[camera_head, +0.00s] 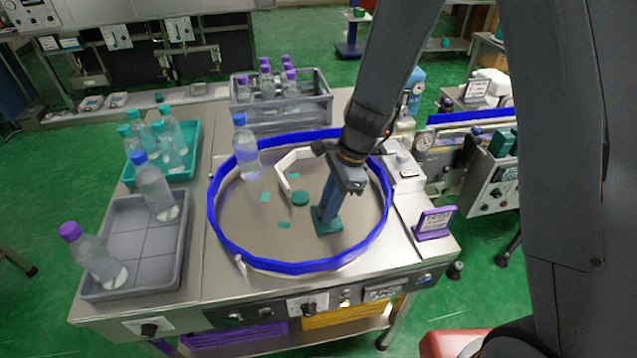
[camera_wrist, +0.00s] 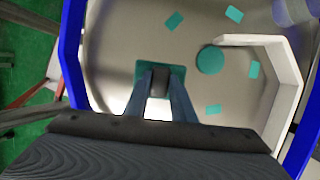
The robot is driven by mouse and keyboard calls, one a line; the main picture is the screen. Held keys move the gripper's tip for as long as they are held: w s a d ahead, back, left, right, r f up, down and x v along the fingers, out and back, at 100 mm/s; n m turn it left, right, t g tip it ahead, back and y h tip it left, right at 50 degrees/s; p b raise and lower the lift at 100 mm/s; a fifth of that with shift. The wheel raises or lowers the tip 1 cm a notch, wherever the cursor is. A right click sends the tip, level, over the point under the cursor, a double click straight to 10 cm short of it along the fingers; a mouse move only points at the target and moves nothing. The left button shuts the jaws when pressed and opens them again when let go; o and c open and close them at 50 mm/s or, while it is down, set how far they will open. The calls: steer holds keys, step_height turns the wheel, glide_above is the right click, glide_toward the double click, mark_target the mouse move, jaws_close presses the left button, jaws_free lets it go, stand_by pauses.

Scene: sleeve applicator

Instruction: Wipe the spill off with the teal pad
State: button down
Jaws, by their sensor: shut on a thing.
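My gripper (camera_head: 330,208) points down over the round metal table, its fingers shut on the grey handle of the teal pad (camera_head: 327,224). In the wrist view the pad (camera_wrist: 141,70) shows around the fingertips (camera_wrist: 161,76). The pad is flat at or just above the surface; I cannot tell if it touches. Left of it lie a round teal spot (camera_head: 300,198) and several small teal patches, such as one patch (camera_head: 284,225). They also show in the wrist view, as the round spot (camera_wrist: 210,60) and a patch (camera_wrist: 254,69). Which of these is the spill is not clear.
A blue rim (camera_head: 300,268) rings the round table. A white curved guide (camera_head: 283,170) stands beside the spot. A blue-capped bottle (camera_head: 246,155) stands inside the rim, back left. A grey tray (camera_head: 140,282), a teal tray (camera_head: 193,150) and a grey crate (camera_head: 300,108) hold bottles.

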mark_target(321, 212)
steer(key=shift+s+a, duration=0.1)
steer(key=shift+a, duration=0.35)
steer(key=shift+s+a+r+p, duration=0.1)
steer(key=shift+a+r+p, duration=0.15)
steer(key=shift+r+p, duration=0.3)
steer(key=shift+a+r+p, duration=0.2)
steer(key=shift+r+p, duration=0.2)
steer(key=shift+r, duration=0.25)
steer(key=shift+s+r+p, duration=0.1)
steer(key=shift+r+p, duration=0.25)
step_height(321, 212, up, 3)
steer(key=p, duration=0.3)
steer(key=shift+r+p, duration=0.4)
steer(key=shift+r, duration=0.55)
